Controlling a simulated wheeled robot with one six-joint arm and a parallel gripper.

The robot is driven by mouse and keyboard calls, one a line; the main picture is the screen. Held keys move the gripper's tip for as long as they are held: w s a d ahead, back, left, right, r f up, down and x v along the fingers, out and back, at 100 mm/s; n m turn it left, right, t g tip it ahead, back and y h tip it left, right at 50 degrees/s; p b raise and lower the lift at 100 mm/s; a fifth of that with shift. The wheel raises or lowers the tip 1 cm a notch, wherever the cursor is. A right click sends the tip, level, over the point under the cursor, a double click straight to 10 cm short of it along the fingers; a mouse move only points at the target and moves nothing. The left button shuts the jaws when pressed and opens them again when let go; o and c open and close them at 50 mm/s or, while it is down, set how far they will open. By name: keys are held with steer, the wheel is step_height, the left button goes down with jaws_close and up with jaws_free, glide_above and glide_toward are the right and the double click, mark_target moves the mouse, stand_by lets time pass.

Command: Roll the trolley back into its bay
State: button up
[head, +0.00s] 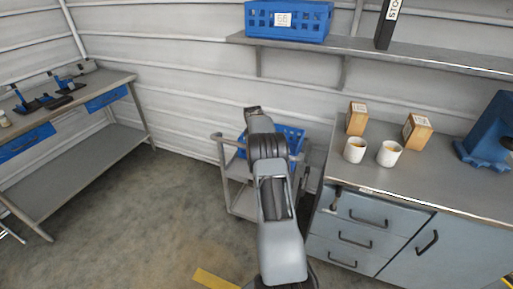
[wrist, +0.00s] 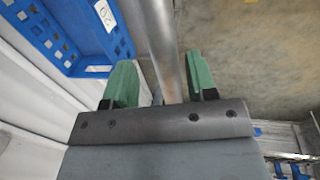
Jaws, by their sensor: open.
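The grey trolley (head: 243,203) stands against the back wall, left of the drawer cabinet, partly hidden behind my arm. A blue crate (head: 292,136) sits on its top; a blue crate also shows in the wrist view (wrist: 62,38). My gripper (wrist: 161,82) is over the trolley, its green fingers apart. A round metal bar (wrist: 153,35), apparently the trolley's handle, runs between the fingers without being clamped. In the head view my arm hides the fingers. A yellow floor marking (head: 214,279) lies in front; I cannot tell whether it bounds the bay.
A workbench (head: 50,165) with tools stands at the left. The drawer cabinet (head: 372,225) at the right carries two white cups, two boxes and a blue machine (head: 488,135). A wall shelf (head: 370,50) holds another blue crate (head: 288,20). Floor between bench and trolley is clear.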

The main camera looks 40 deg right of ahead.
steer(key=v, duration=1.2)
steer(key=shift+r+b, duration=0.3)
steer(key=shift+b, duration=0.15)
